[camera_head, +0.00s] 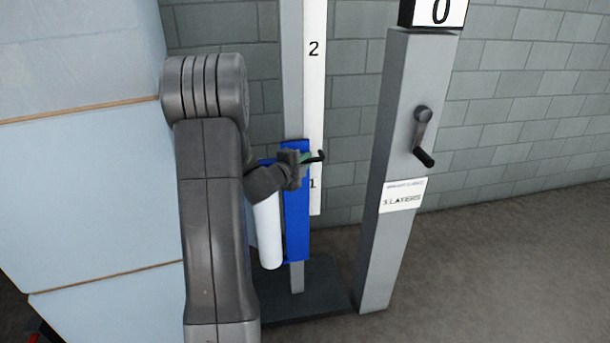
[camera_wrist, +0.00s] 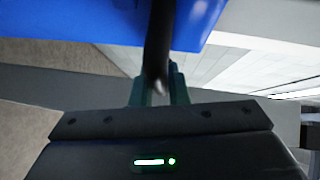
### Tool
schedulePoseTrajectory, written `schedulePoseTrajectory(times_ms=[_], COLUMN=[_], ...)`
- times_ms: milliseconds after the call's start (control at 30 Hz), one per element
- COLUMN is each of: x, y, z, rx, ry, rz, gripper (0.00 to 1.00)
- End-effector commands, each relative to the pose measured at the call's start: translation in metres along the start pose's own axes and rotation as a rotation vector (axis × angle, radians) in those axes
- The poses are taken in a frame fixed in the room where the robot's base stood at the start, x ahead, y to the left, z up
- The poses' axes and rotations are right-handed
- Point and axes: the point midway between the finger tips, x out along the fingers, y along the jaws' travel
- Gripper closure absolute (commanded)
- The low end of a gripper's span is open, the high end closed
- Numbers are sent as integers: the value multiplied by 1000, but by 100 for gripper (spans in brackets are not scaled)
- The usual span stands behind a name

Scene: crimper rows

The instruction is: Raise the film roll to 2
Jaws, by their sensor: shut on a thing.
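The white film roll (camera_head: 268,235) hangs upright on the left side of a blue carriage (camera_head: 297,220), its upper part hidden by my arm. The carriage sits on a grey mast (camera_head: 292,70) beside a white scale (camera_head: 316,100) marked 1 and 2. The carriage's top edge is a little above the 1, well below the 2. My gripper (camera_head: 303,157) is at the upper part of the carriage, shut on a black handle (camera_head: 321,157). In the wrist view the handle (camera_wrist: 160,45) runs between the teal fingers (camera_wrist: 158,88), with the blue carriage (camera_wrist: 90,20) behind.
A grey post (camera_head: 392,200) stands to the right with a black crank (camera_head: 422,135), a "0" display (camera_head: 438,12) and a "5 LAYERS" label (camera_head: 402,196). A large pale stacked load (camera_head: 90,190) fills the left. A dark base plate (camera_head: 310,290) lies below the mast.

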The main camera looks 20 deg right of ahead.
Motion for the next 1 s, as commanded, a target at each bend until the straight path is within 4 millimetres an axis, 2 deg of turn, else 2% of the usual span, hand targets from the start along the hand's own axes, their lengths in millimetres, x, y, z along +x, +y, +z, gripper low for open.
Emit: schedulePoseTrajectory(times_ms=[33, 500, 800, 1000], x=[-4, -24, -35, -40], y=[-30, -168, -241, -274], z=[-4, -25, -36, -41], rx=[4, 1, 1, 1], ry=[1, 0, 0, 0], rz=[-4, -3, -1, -1], gripper=[100, 100, 100, 100])
